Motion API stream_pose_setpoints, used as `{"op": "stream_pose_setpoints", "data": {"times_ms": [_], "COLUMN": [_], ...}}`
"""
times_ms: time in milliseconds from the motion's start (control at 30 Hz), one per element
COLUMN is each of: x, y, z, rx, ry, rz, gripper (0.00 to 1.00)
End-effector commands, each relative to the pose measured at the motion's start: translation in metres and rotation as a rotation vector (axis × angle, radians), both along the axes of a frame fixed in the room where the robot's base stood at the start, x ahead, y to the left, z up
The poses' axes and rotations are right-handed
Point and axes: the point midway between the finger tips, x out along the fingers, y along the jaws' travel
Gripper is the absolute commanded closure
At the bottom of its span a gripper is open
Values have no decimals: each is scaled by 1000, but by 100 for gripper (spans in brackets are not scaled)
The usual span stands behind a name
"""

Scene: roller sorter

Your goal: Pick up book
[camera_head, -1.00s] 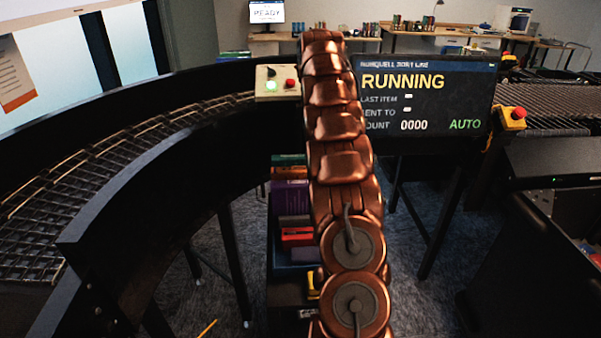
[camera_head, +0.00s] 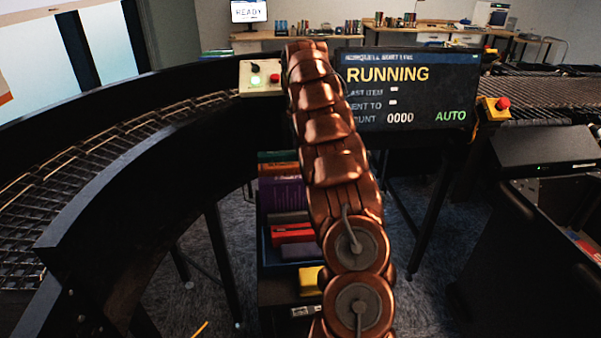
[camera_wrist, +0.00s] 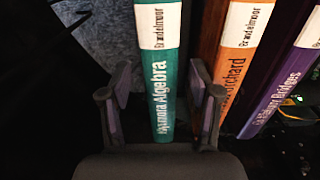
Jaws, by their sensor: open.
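The gripper is open, one finger on each side of the spine. A gap shows on the left; whether the right finger touches the book is hard to tell. An orange book (camera_wrist: 238,50) and a purple book (camera_wrist: 285,85) stand to the right. In the head view, books such as a purple one (camera_head: 281,192) and a red one (camera_head: 292,234) show beside my arm, which hides part of them. My gripper is not visible there.
A curved roller conveyor (camera_head: 110,150) runs along the left. A screen (camera_head: 410,90) reading "RUNNING" and a control box (camera_head: 261,78) stand behind my arm. A yellow block-like item (camera_head: 310,281) lies low beside my arm.

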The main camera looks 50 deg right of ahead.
Motion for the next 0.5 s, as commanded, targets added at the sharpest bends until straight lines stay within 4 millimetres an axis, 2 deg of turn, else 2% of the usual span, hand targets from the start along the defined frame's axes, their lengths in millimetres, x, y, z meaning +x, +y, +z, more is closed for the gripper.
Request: {"op": "stream_pose_setpoints", "data": {"times_ms": [500], "x": [-2], "y": [0], "z": [-33], "rx": [1], "ry": [2], "rz": [-2], "gripper": [38]}}
